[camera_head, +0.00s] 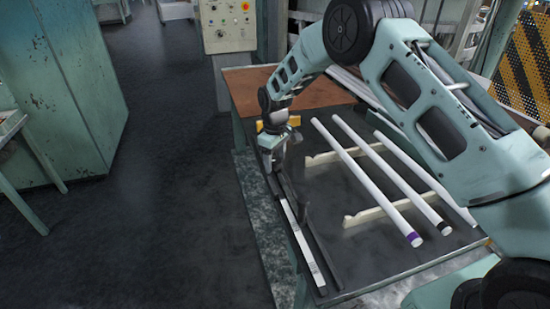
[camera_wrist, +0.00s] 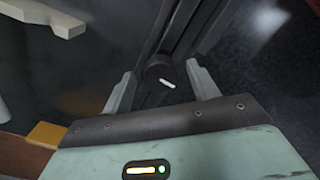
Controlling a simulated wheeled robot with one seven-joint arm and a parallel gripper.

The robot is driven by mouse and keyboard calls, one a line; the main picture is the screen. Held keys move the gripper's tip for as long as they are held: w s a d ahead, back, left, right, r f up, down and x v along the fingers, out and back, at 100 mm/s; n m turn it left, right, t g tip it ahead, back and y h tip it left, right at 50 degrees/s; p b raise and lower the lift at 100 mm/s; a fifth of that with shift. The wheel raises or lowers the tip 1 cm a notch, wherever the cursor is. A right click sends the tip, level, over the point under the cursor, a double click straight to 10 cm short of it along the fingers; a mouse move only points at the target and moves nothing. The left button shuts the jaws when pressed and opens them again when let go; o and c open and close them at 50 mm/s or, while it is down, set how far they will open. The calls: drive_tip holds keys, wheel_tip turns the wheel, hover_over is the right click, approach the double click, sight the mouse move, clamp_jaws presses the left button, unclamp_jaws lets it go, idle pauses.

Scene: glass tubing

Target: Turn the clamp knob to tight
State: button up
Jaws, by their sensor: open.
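The clamp knob (camera_wrist: 152,73) is a dark round cap with a short white mark on its top, set slightly slanted in the wrist view. It stands on a long dark rail (camera_wrist: 197,32). My gripper (camera_wrist: 160,74) is open, with one finger on each side of the knob. A gap seems to show on both sides; I cannot tell whether either finger touches it. In the head view my gripper (camera_head: 270,152) points down at the far end of the rail (camera_head: 325,262), and the knob is hidden there.
A pale scale strip (camera_head: 299,238) runs along the rail at the table's left edge. To the right, white tubes (camera_head: 375,183) with coloured end bands lie across pale notched supports (camera_head: 385,214). A yellow block (camera_wrist: 47,135) is close to my gripper. Open floor lies left.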

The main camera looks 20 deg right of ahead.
drive_tip(key=c, duration=1)
drive_tip(key=shift+m, duration=0.3)
drive_tip(key=m+b, duration=0.2)
drive_tip(key=m, duration=0.1)
drive_tip(key=shift+m, duration=0.3)
drive_tip(key=m+b, duration=0.1)
drive_tip(key=m, duration=0.2)
drive_tip(key=shift+m, duration=0.3)
drive_tip(key=m+b, duration=0.1)
drive_tip(key=m, duration=0.3)
drive_tip(key=shift+m, duration=0.3)
drive_tip(key=shift+r+m, duration=0.1)
drive_tip(key=shift+m, duration=2.1)
